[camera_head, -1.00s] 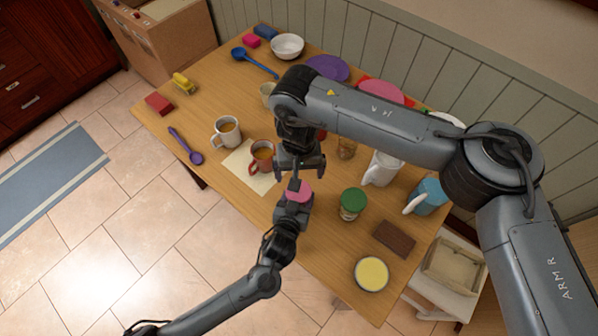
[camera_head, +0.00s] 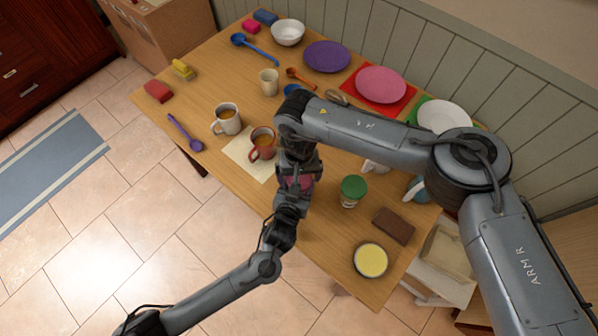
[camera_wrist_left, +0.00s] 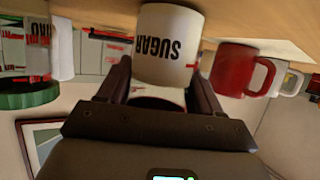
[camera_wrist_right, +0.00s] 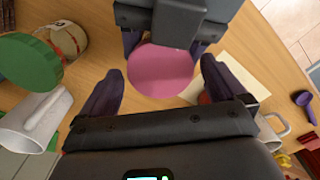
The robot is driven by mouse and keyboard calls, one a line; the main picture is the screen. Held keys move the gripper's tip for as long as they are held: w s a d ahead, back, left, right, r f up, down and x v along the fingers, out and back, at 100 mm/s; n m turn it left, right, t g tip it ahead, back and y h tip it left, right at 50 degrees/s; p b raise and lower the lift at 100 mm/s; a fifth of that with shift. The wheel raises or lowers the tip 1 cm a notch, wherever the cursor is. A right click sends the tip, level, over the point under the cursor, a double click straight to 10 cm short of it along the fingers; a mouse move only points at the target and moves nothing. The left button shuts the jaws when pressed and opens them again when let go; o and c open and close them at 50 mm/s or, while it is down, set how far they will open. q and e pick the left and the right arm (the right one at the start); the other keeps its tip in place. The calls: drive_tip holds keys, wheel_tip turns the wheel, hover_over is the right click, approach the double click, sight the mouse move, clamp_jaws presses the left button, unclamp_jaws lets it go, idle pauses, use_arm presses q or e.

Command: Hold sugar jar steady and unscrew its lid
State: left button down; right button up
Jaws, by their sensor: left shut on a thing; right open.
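The sugar jar (camera_wrist_left: 168,45) is white with "SUGAR" lettering, seen upside down in the left wrist view. Its round pink lid (camera_wrist_right: 160,70) faces the right wrist camera, and a sliver of the lid (camera_head: 298,183) shows in the head view. My left gripper (camera_wrist_left: 163,82) is shut on the jar, one finger on each side. My right gripper (camera_wrist_right: 160,85) is open, pointing down over the lid, with its fingers apart on either side of it. In the head view the right wrist hides most of the jar.
A red mug (camera_head: 262,144) and a white mug (camera_head: 227,119) stand left of the jar. A green-lidded jar (camera_head: 353,190), a brown block (camera_head: 393,226) and a yellow-topped bowl (camera_head: 370,260) are to the right. Bare table lies between the jar and the bowl.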

drive_tip(key=c, duration=0.9)
drive_tip(key=o, duration=1)
drive_tip(key=shift+c, duration=0.2)
drive_tip(key=shift+r, duration=0.1)
drive_tip(key=shift+r, duration=3.8)
drive_tip(key=shift+c, duration=0.3)
drive_tip(key=shift+f, duration=3.9)
